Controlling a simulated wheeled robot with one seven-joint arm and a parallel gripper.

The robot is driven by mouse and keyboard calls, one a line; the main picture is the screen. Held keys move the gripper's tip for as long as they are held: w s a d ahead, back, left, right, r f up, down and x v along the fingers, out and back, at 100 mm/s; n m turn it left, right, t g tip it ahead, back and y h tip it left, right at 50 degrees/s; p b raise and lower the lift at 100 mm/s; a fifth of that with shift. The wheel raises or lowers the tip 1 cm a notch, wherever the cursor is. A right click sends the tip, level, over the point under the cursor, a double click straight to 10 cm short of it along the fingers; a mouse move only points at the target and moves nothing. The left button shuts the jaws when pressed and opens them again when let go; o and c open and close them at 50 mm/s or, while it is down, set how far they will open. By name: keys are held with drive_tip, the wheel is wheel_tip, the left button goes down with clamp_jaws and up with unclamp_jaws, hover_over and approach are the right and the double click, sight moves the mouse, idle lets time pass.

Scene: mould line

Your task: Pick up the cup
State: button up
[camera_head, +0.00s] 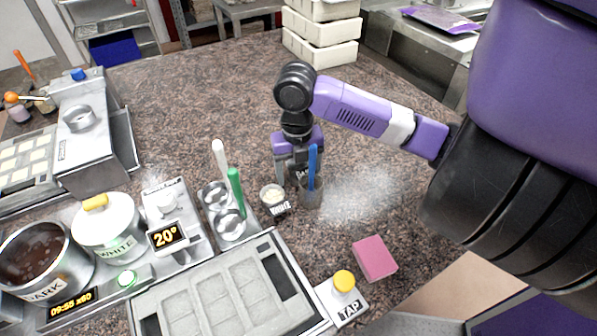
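My gripper (297,172) points down at the counter near the middle of the view. Its fingers are partly hidden by the blue stick standing in front. A small dark label with pale letters (304,174) shows at the fingertips, on what may be a cup; most of it is hidden. I cannot tell whether the fingers touch it. A small pale-topped cup with a dark label (272,200) stands just in front and left of the gripper. A grey see-through pot (311,198) holding the blue stick (312,165) stands just in front and right.
Metal pots with a green and a white handle (229,223) stand left of the gripper. A grey mould tray (220,300), a TAP pad (348,302) and a pink block (375,258) lie in front. White bins (322,35) stand behind. The counter behind the gripper is clear.

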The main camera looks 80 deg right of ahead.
drive_tip(key=c, duration=1.4)
wheel_tip(320, 180, up, 20)
drive_tip(key=shift+r, duration=0.1)
drive_tip(key=shift+c, duration=0.2)
